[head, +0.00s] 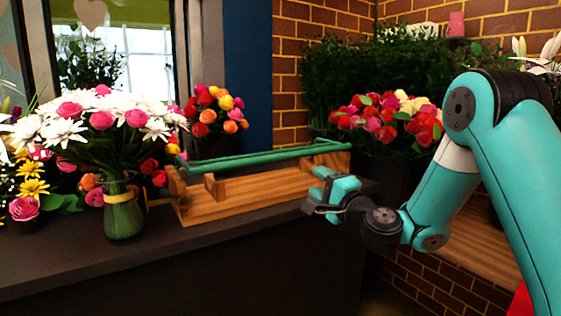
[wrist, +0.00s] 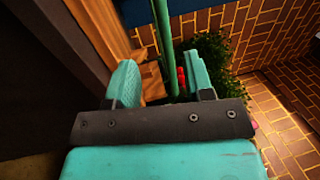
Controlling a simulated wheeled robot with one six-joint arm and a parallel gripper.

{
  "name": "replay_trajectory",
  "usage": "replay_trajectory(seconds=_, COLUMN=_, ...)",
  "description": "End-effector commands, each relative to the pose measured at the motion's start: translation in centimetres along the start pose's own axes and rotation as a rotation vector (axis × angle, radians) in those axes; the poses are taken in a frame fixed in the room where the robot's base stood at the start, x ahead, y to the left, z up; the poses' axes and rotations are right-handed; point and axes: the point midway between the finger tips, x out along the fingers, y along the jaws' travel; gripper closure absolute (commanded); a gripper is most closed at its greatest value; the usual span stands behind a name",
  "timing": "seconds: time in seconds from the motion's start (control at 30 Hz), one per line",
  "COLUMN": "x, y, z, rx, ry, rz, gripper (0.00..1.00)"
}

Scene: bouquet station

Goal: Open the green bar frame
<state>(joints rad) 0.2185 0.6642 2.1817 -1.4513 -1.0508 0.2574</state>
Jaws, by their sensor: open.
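The green bar frame (head: 262,157) lies low along a wooden stand (head: 235,199) on the dark counter, its thin bars running left to right. Its right end meets a wooden block at the stand's right end. My gripper (head: 318,188) is in front of the stand's right end, lower in the picture than the bars, and looks apart from them. In the wrist view my gripper (wrist: 163,78) is open and holds nothing. The green bar (wrist: 160,42) shows there in the gap between the two fingers, seemingly beyond them.
A glass vase (head: 123,215) of white and pink flowers stands left of the stand. Buckets of orange and pink flowers (head: 213,113) and red roses (head: 385,125) stand behind. A brick wall (head: 285,75) closes the back. The counter's front edge (head: 160,255) is clear.

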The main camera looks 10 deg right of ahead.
Motion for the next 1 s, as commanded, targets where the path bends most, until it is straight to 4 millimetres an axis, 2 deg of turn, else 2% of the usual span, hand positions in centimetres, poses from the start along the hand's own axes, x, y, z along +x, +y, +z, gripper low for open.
replay_trajectory(seconds=0.03, x=0.5, y=-0.6, z=0.1, rx=0.000, ry=-0.002, rz=0.000, gripper=0.52)
replay_trajectory(seconds=0.27, x=3.2, y=-1.0, z=0.3, rx=-0.004, ry=-0.006, rz=0.001, gripper=0.52)
replay_trajectory(seconds=0.8, x=13.3, y=-0.7, z=0.4, rx=-0.008, ry=-0.009, rz=0.000, gripper=0.52)
replay_trajectory(seconds=1.0, x=15.9, y=-0.4, z=0.4, rx=-0.007, ry=-0.009, rz=0.000, gripper=0.52)
